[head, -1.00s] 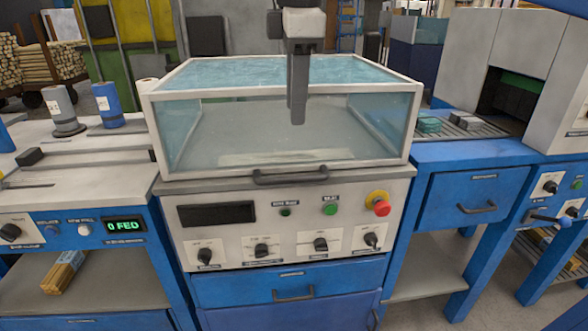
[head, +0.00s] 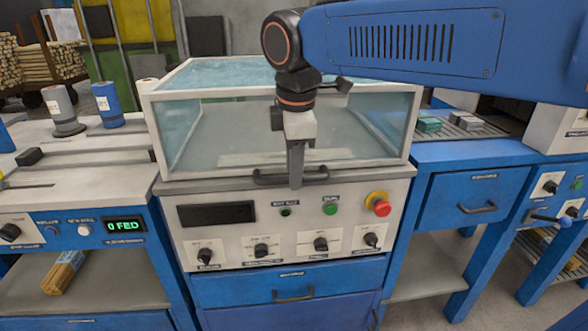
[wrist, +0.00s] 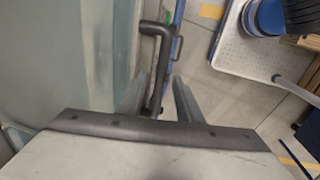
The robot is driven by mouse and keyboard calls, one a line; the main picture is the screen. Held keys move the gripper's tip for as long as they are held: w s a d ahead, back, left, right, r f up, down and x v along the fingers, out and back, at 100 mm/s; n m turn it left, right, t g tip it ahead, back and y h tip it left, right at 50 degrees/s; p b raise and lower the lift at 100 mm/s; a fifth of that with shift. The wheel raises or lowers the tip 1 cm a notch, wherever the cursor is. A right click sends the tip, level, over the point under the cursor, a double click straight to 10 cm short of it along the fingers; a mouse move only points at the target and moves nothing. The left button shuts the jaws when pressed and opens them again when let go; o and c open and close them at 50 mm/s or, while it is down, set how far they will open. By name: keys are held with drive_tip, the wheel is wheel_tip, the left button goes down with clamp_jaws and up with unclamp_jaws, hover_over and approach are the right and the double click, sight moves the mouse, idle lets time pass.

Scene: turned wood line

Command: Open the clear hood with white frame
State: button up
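The clear hood with white frame (head: 282,93) is closed on top of the grey machine. Its dark bar handle (head: 262,179) runs along the lower front edge and also shows in the wrist view (wrist: 165,42). My gripper (head: 296,184) points down at the handle's right half, overlapping it in the head view. In the wrist view my gripper (wrist: 158,82) is open, its two fingers apart with the handle bar between them. A gap shows between the bar and the right finger; contact with the left finger is unclear.
Below the hood is a control panel with knobs, a green button (head: 330,209) and a red emergency button (head: 381,207). A white workbench (head: 90,165) stands at left. A blue bench (head: 470,150) with green blocks stands at right.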

drive_tip(key=shift+f, duration=0.25)
clamp_jaws()
drive_tip(key=shift+w+r, duration=0.1)
drive_tip(key=shift+r, duration=0.05)
